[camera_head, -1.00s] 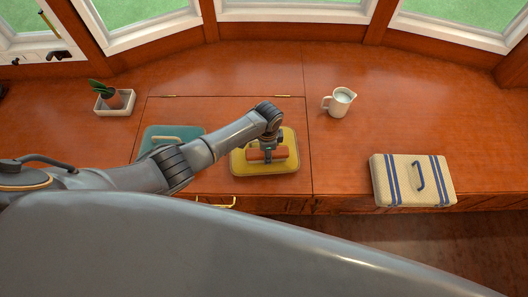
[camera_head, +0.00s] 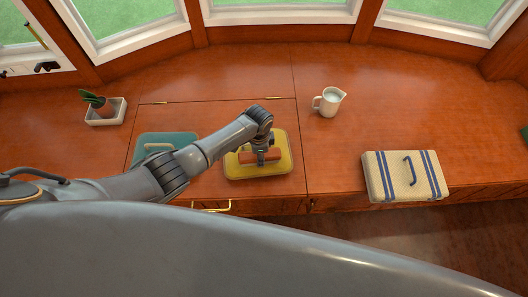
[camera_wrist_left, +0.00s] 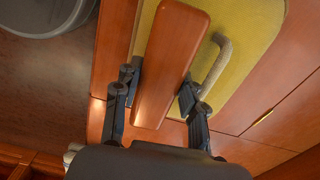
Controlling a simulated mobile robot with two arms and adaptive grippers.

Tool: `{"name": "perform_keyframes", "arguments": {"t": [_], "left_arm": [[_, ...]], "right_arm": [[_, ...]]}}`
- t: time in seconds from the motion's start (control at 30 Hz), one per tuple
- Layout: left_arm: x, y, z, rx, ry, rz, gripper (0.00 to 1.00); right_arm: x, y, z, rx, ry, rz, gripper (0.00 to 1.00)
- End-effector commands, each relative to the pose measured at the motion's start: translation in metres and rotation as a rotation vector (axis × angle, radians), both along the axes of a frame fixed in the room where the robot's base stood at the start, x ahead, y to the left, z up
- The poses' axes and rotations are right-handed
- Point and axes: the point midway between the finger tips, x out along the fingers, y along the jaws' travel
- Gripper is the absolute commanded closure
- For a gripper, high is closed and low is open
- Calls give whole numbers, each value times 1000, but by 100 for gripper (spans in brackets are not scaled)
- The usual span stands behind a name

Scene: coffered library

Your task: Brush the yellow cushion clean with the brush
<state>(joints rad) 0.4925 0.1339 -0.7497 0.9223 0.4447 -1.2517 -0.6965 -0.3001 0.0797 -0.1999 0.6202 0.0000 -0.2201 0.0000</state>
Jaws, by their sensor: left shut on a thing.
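The yellow cushion (camera_head: 281,169) lies flat on the wooden counter in the head view, with a pale handle on its top. It fills the upper part of the left wrist view (camera_wrist_left: 250,22). My left gripper (camera_head: 260,147) is over the cushion, shut on the brush (camera_head: 261,157), which has a reddish-brown wooden back. In the left wrist view the brush (camera_wrist_left: 172,60) sits between the two fingers and lies across the cushion beside its handle (camera_wrist_left: 218,62). The bristles are hidden, so contact with the cushion cannot be told. My right gripper is not in view.
A teal cushion (camera_head: 180,138) lies left of the yellow one, partly behind my left arm. A striped cushion (camera_head: 388,176) lies at the right front edge. A white pitcher (camera_head: 329,102) and a potted plant in a tray (camera_head: 106,112) stand farther back. The counter's centre back is clear.

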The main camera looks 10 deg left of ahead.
Motion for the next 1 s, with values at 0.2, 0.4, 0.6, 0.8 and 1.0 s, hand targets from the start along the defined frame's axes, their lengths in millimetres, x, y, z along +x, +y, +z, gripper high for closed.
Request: {"name": "perform_keyframes", "arguments": {"t": [0.2, 0.4, 0.6, 0.8, 1.0], "left_arm": [[-2, 5, 1, -2, -2, 0, 84], [-5, 14, 1, 0, 0, 1, 84], [-10, 25, 0, -1, 0, 1, 84], [-12, 32, -1, -1, 0, 1, 84], [-10, 26, -3, -2, -2, 0, 84]], "right_arm": [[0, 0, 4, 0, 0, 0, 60], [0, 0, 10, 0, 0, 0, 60], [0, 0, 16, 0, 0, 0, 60], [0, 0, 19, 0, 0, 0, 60], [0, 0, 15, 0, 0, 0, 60]]}}
